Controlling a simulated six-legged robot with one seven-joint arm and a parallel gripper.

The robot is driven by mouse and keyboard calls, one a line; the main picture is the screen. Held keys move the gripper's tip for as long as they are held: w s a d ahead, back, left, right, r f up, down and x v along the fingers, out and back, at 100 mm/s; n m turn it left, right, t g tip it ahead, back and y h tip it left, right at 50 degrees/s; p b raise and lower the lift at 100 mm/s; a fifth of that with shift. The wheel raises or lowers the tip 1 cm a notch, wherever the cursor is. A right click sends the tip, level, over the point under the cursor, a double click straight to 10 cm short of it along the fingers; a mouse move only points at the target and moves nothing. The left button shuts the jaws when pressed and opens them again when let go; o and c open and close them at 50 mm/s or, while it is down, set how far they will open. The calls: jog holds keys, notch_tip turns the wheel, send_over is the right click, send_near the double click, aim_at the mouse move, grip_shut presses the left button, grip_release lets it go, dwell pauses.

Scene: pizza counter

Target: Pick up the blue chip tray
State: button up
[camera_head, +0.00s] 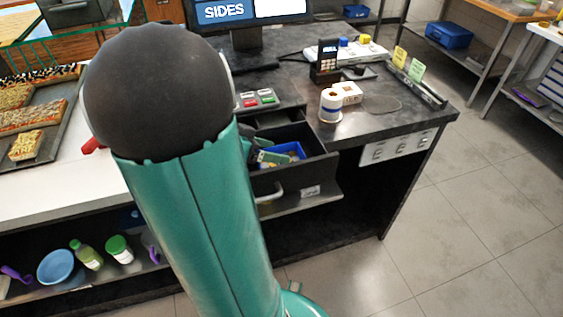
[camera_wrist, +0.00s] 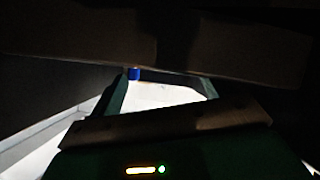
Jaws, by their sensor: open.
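A blue tray (camera_head: 292,151) sits in the open dark drawer under the counter in the head view, just right of my arm. Green and pale items lie beside and over its left part, and my arm and the drawer front hide some of the drawer. My gripper is not visible in the head view. In the dark wrist view, my gripper (camera_wrist: 166,82) appears as two green fingers spread apart, with a bright surface between them and nothing held. A small blue thing (camera_wrist: 134,74) shows near the left finger; I cannot tell if it is the tray.
The drawer (camera_head: 318,165) juts from the black counter (camera_head: 425,115). A white roll (camera_head: 330,106) and a card reader (camera_head: 327,57) stand on top. Pizza trays are at left; a shelf below holds a blue bowl (camera_head: 56,268) and bottles. Tiled floor (camera_head: 480,200) is free at right.

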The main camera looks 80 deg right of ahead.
jog(key=shift+s+f, duration=0.1)
jog(key=shift+f, duration=0.05)
jog(key=c, duration=0.6)
jog(key=shift+c, duration=0.2)
